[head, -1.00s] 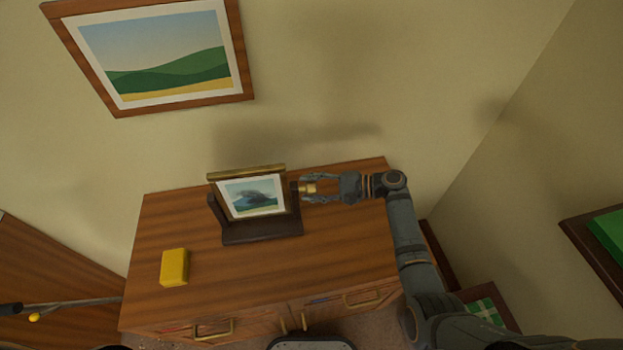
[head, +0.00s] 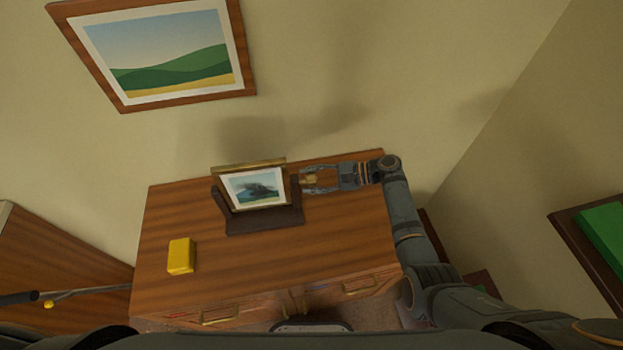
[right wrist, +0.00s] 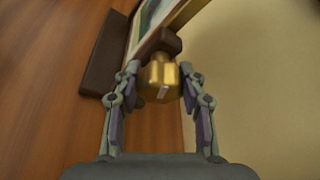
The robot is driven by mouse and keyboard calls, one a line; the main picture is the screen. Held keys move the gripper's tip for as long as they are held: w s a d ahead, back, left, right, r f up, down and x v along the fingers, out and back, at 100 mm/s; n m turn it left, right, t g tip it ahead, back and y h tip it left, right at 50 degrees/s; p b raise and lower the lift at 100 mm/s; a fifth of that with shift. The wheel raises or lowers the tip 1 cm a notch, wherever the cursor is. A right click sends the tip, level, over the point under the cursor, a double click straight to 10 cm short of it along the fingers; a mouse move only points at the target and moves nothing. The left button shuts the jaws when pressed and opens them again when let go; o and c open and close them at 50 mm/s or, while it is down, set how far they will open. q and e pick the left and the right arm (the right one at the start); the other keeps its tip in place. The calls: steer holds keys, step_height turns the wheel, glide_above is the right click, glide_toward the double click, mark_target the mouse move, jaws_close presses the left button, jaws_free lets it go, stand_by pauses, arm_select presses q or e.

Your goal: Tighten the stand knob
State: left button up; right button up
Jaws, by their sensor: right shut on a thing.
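A small picture (head: 251,186) with a gold top edge leans in a dark brown stand (head: 262,219) on the wooden cabinet. The gold knob (head: 311,180) sticks out from the stand's right side. My right gripper (head: 312,181) reaches it from the right and is shut on it. In the right wrist view the knob (right wrist: 162,79) sits between the two fingers of the gripper (right wrist: 160,88), with a pale mark on its face. The stand's dark wood (right wrist: 107,55) shows behind it. My left gripper is not in view.
A yellow block (head: 181,256) lies on the cabinet top (head: 330,235) at the left. The cabinet's front middle is clear. A landscape picture (head: 165,55) hangs on the wall behind. A dark-framed green thing (head: 600,235) is at the far right.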

steer(key=o, duration=1.2)
steer(key=shift+c, duration=0.2)
steer(key=shift+d, duration=0.15)
steer(key=w+v, duration=0.1)
steer(key=v, duration=1)
steer(key=shift+s+d, duration=0.35)
steer(key=shift+s, duration=0.15)
steer(key=shift+r, duration=0.1)
